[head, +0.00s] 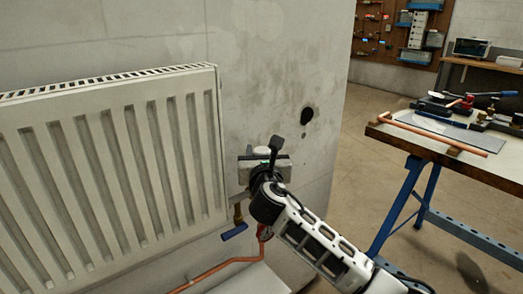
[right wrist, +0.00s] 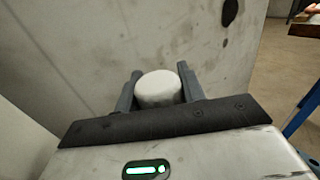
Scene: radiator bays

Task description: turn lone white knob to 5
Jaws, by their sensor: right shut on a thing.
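The white knob (right wrist: 158,88) shows in the right wrist view as a smooth, rounded cap between two dark fingers. My right gripper (right wrist: 158,90) is shut on it, with one finger on each side. No numbers or marks can be read on the knob. In the head view my right gripper (head: 265,166) is at the right end of the white radiator (head: 115,165), in front of the wall. My left gripper is not in view.
A blue lever handle (head: 234,232) and a copper pipe (head: 215,271) are below my right gripper. The stained wall (head: 285,60) is close behind. A workbench (head: 440,148) with blue legs and tools stands at the right, with open floor before it.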

